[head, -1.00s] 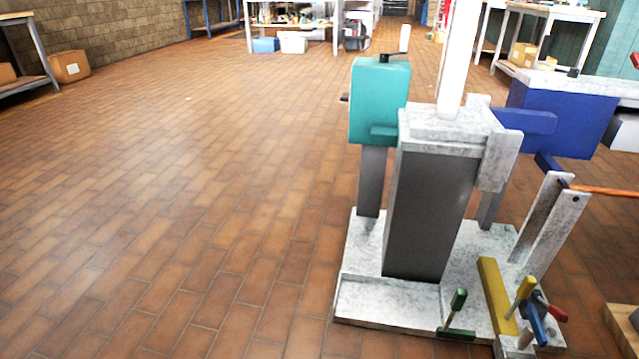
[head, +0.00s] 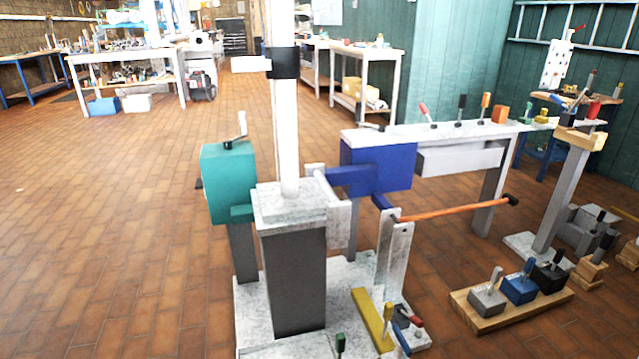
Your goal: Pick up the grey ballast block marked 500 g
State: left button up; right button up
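A grey block (head: 487,299) with an upright handle stands at the left end of a wooden board (head: 512,316) on the floor, at the lower right of the head view. A blue block (head: 520,289) and a black block (head: 551,275) with similar handles stand beside it in a row. More grey blocks (head: 589,222) lie further right near the picture edge. They are partly overlapped, and I cannot read a 500 g mark on any block. Neither of my grippers shows in the view.
A machine with a grey column (head: 297,280), teal box (head: 228,182) and white mast stands on a pale base at centre. An orange bar (head: 455,208) reaches right from it. A long bench (head: 440,131) holds small tools. The tiled floor at left is clear.

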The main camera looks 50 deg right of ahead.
aim_at(486, 301)
jog(key=z, duration=1.65)
jog(key=i+l, duration=0.15)
jog(key=l, duration=0.25)
jog(key=i+l+u, duration=0.15)
jog(key=l, duration=0.2)
jog(key=i+l, duration=0.2)
jog(key=l, duration=0.2)
jog(key=i+l+u, duration=0.1)
jog(key=l, duration=0.3)
jog(key=i+l+u, duration=0.1)
jog(key=l, duration=0.35)
jog(key=i+l, duration=0.2)
jog(key=l, duration=0.2)
jog(key=i+l+u, duration=0.15)
jog(key=l, duration=0.7)
jog(key=i+u, duration=0.05)
